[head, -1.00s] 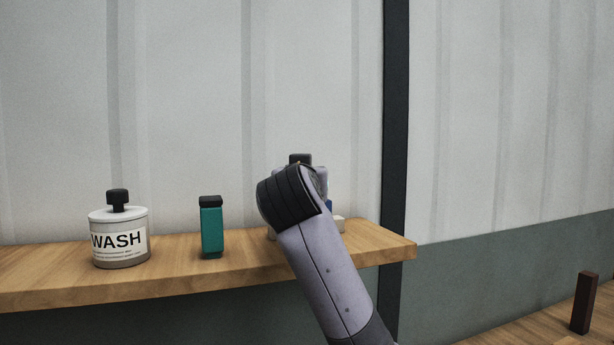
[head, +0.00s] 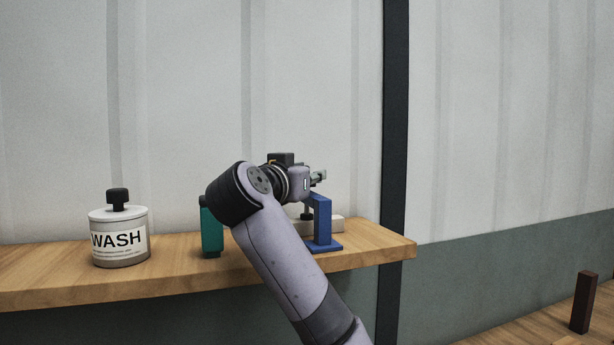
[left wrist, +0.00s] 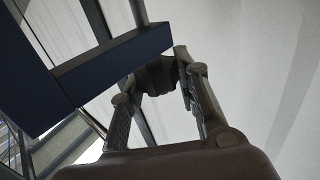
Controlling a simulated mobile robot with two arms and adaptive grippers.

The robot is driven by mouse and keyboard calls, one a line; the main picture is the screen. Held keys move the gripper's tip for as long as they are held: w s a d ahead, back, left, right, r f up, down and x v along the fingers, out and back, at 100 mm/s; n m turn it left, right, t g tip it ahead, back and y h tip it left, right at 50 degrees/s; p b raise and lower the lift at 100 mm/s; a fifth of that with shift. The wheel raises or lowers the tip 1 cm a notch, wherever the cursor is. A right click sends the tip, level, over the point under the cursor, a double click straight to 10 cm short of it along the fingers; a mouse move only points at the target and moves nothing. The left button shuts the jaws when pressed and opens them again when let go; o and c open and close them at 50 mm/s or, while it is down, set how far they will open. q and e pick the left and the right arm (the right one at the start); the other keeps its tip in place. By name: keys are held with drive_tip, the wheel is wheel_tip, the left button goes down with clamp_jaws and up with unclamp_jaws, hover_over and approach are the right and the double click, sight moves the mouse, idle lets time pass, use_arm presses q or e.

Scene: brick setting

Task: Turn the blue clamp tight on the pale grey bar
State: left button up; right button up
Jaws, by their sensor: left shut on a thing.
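The blue clamp (head: 321,214) stands on the wooden shelf near its right end; it also shows large at the left of the left wrist view (left wrist: 110,68). The pale grey bar (head: 335,223) lies at the clamp, partly hidden behind its frame. The clamp's dark screw (head: 307,213) points down towards the bar; I cannot tell if it touches. My left gripper (head: 317,177) is at the clamp's top. In the left wrist view its fingers (left wrist: 159,80) are shut on the clamp's dark knob (left wrist: 157,74). My right gripper is not in view.
On the wooden shelf (head: 180,275), a teal bottle (head: 211,232) stands left of the clamp, partly behind my arm. A WASH jar (head: 119,238) is further left. A dark post (head: 395,120) rises behind the shelf's right end. A brown block (head: 583,302) stands at lower right.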

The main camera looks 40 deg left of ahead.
use_arm(q)
drive_tip(key=o, duration=1)
drive_tip(key=shift+c, duration=0.2)
drive_tip(key=shift+o, duration=1.2)
drive_tip(key=v, duration=1.2)
drive_tip(key=shift+a, duration=0.1)
drive_tip(key=shift+f, duration=0.1)
